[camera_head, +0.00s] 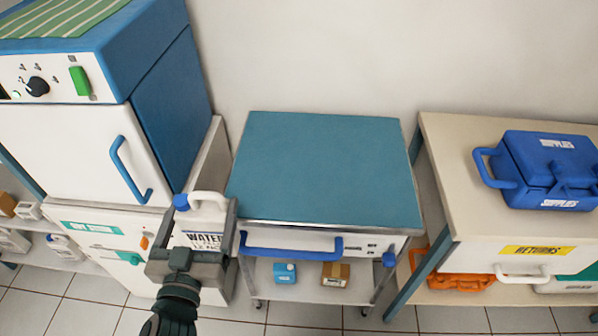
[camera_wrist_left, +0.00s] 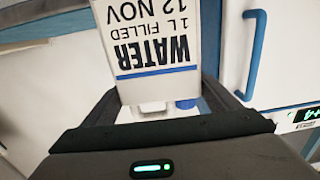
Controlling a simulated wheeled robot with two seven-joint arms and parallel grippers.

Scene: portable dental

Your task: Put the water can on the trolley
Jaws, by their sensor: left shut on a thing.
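The water can (camera_head: 207,212) is white with a blue cap, a white handle and a label reading WATER. My left gripper (camera_head: 193,240) is shut on it and holds it in front of the gap between the white cabinet and the trolley. The can also shows in the left wrist view (camera_wrist_left: 155,50), between the two fingers of the left gripper (camera_wrist_left: 160,105), its label upside down in that picture. The trolley (camera_head: 325,170) has a bare teal top, a blue front handle and a lower shelf. The can is left of the trolley's front left corner. My right gripper is not in view.
A blue-sided appliance with a white door (camera_head: 75,150) stands on the left. A beige table (camera_head: 460,150) at the right bears a blue supplies case (camera_head: 550,170). Small boxes, one blue (camera_head: 285,273), sit on the trolley's lower shelf. The trolley top is clear.

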